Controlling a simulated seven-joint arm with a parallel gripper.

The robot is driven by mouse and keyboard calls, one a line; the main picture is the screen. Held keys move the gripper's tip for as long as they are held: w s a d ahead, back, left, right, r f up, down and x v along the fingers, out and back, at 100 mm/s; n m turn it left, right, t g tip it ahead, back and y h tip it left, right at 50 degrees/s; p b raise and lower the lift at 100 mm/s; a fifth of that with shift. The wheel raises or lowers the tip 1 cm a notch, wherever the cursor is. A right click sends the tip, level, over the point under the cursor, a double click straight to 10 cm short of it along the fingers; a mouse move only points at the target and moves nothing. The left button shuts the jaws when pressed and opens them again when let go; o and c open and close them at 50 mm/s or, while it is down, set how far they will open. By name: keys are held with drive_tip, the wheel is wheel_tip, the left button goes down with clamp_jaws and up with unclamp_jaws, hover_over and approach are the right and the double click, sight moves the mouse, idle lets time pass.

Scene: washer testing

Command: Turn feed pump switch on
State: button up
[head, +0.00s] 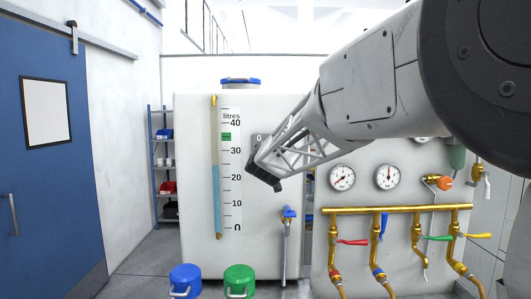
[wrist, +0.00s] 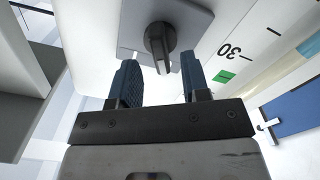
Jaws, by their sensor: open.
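The feed pump switch is a dark rotary knob (wrist: 160,42) on a grey square plate (wrist: 195,22) on the white tank front. In the wrist view my gripper (wrist: 159,65) is open, its two blue-grey fingers apart, with the knob's lower end between and just beyond the fingertips. I cannot tell whether a finger touches the knob. In the head view the plate (head: 258,138), marked 0, shows at the tank's upper right. My gripper (head: 263,172) reaches in from the right and hides the knob there.
The white tank (head: 195,120) carries a litre scale (head: 231,170) left of the switch. A blue-handled tap (head: 289,212) stands below. Gauges (head: 342,177) and a brass manifold (head: 395,209) with coloured valves are at right. Blue and green lidded containers (head: 239,280) stand in front.

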drive_tip(key=shift+w, duration=2.15)
clamp_jaws()
